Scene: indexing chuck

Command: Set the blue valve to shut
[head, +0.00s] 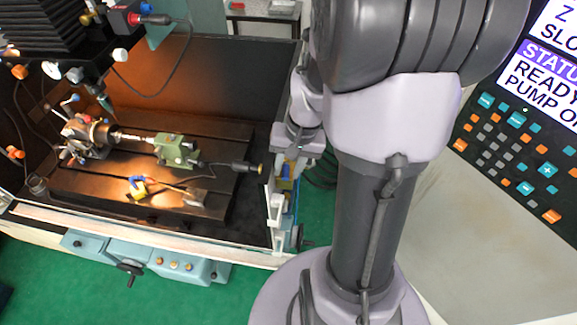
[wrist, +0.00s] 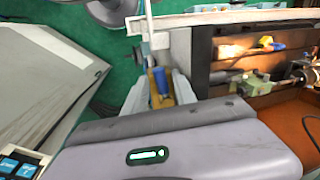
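A blue handle with yellow beside it (wrist: 161,82) shows between my fingers in the wrist view, next to the pale upright edge of the machine enclosure. It may be the blue valve; its setting cannot be read. The head view shows only a small part of it (head: 287,172), behind my arm's end. My gripper (wrist: 160,98) appears open, with one finger on each side of this handle; I cannot tell whether they touch it. A second blue and yellow fitting (head: 137,187) lies on the machine bed, away from my gripper. It also shows in the wrist view (wrist: 270,44).
The machine bed (head: 100,198) holds a chuck (head: 88,137) and a green tailstock (head: 177,150). A control panel (head: 520,150) stands at the right. Green floor is open in front of the machine.

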